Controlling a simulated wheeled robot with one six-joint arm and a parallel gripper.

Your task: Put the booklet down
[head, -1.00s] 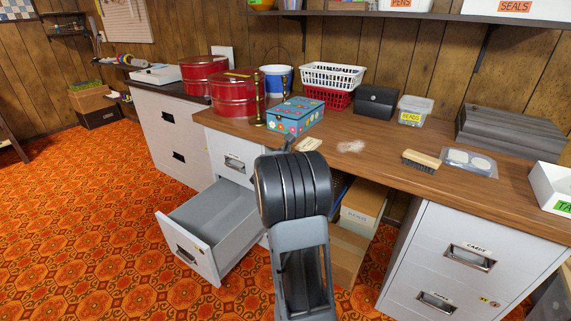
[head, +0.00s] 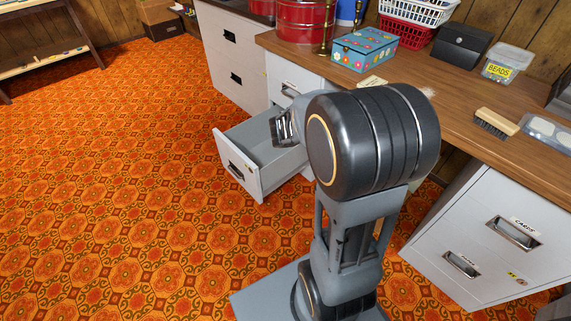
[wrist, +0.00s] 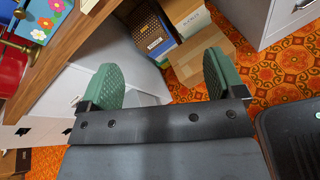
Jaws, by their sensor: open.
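My gripper (wrist: 161,80) is open, with its two green pads wide apart and nothing between them in the wrist view. In the head view my arm hides most of it. A small cream, flat thing (head: 372,83), which may be the booklet, lies on the desk's front edge by the flowered box (head: 364,47). It also shows at the top of the wrist view (wrist: 88,5), apart from my gripper. Its cover is too small to read.
A grey drawer (head: 237,168) stands pulled out at the left cabinet; the part of its inside that shows looks empty. The wooden desk (head: 455,100) carries a brush (head: 495,123), a beads tub (head: 507,63) and a black box (head: 461,46). The patterned floor at left is clear.

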